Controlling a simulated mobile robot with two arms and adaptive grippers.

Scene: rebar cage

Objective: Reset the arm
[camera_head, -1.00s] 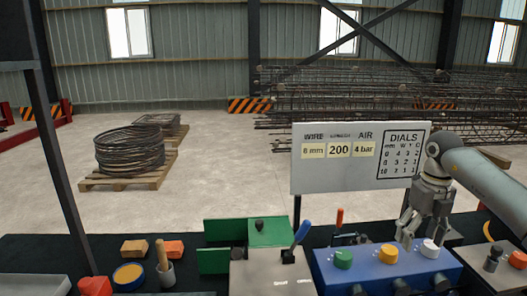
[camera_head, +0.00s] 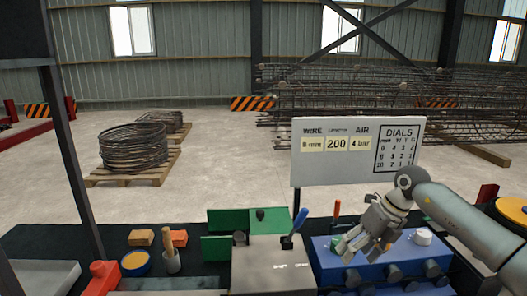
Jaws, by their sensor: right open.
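My right gripper (camera_head: 362,252) comes in from the right and hangs tilted over the blue dial box (camera_head: 325,262). Its fingers are spread and hold nothing that I can see. The green dial (camera_head: 336,243) is beside the fingers at their left; I cannot tell whether they touch. The white dial (camera_head: 423,237) is clear, to the right of the gripper. The yellow dial is hidden behind the gripper. My left gripper is not in view.
A sign board (camera_head: 325,175) stands behind the box. A grey box (camera_head: 265,275) with a blue-handled lever (camera_head: 300,220) and green plates (camera_head: 228,221) are to the left.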

